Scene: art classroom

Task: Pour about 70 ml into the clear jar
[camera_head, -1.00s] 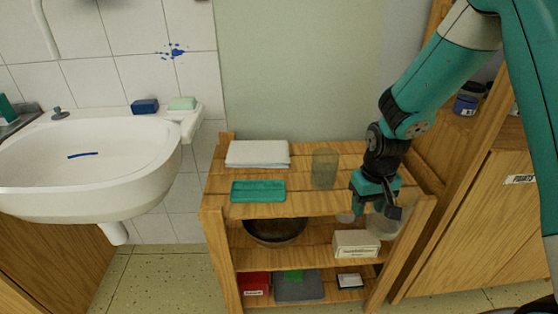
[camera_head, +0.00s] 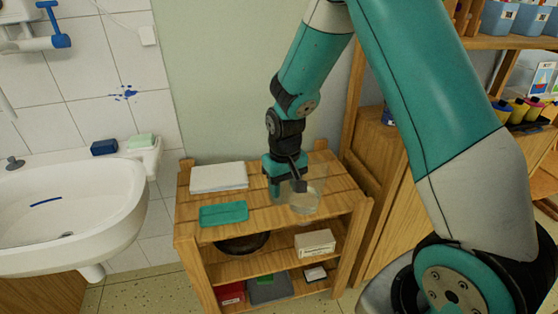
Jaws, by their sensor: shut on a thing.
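My gripper (camera_head: 290,184) is over the top of the wooden shelf unit, pointing down and shut on a clear vessel (camera_head: 308,200). The vessel is see-through, with a little pale liquid showing low in it. It looks about upright, at the right part of the top shelf. I cannot tell whether it touches the shelf. The clear jar, a plain tall glass seen earlier on the top shelf right of the white stack, is now mostly or wholly hidden behind my gripper and the vessel. Its fill level cannot be seen.
A white stack of paper or cloth (camera_head: 218,177) and a teal tray (camera_head: 223,213) lie on the top shelf (camera_head: 258,204), left of my gripper. A dark bowl (camera_head: 241,244) and a pale box (camera_head: 315,242) are below. A sink (camera_head: 60,215) stands left, a wooden cabinet right.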

